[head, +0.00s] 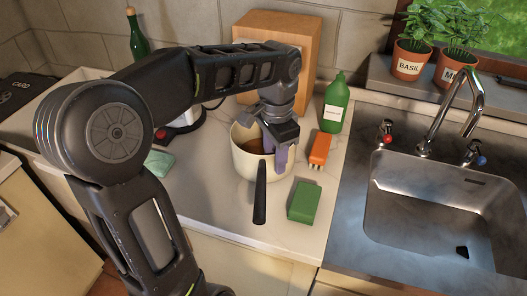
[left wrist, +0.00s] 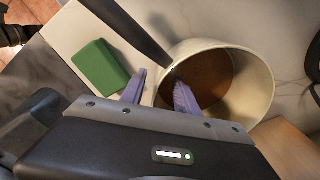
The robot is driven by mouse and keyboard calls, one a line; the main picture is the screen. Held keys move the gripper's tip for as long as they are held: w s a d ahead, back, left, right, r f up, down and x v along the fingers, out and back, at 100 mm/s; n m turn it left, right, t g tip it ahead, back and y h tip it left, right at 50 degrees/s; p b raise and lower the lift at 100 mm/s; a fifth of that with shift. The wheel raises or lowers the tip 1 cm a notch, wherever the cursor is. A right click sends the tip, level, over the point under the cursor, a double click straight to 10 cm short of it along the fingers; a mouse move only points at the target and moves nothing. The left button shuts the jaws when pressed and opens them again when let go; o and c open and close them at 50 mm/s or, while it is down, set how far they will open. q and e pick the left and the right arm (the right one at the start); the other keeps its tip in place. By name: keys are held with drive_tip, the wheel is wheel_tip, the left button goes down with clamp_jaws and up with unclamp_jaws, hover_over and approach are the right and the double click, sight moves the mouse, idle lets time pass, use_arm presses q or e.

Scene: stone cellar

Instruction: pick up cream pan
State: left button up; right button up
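The cream pan (head: 250,167) stands upright on the counter, its black handle (head: 260,192) pointing to the front. It has a brown inside. My left gripper (head: 281,158) is lowered at the pan's right rim in the head view. In the left wrist view the purple fingers (left wrist: 160,90) straddle the wall of the pan (left wrist: 258,85), one inside and one outside. They stand apart with a gap around the thin rim, so the gripper looks open. The handle also shows in the left wrist view (left wrist: 132,28). My right gripper is not in view.
A green block (head: 304,202), an orange brush (head: 320,149) and a green bottle (head: 336,105) stand close right of the pan. A wooden box (head: 275,40) is behind. The sink (head: 445,205) lies at right. A teal cloth (head: 158,162) lies left.

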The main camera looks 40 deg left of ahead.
sight(273, 179)
use_arm(q)
wheel_tip(273, 179, down, 5)
drive_tip(key=shift+r, duration=0.15)
drive_tip(key=shift+s, duration=0.1)
drive_tip(key=shift+c, duration=0.3)
clamp_jaws()
idle(0.4)
drive_tip(key=shift+r, duration=0.1)
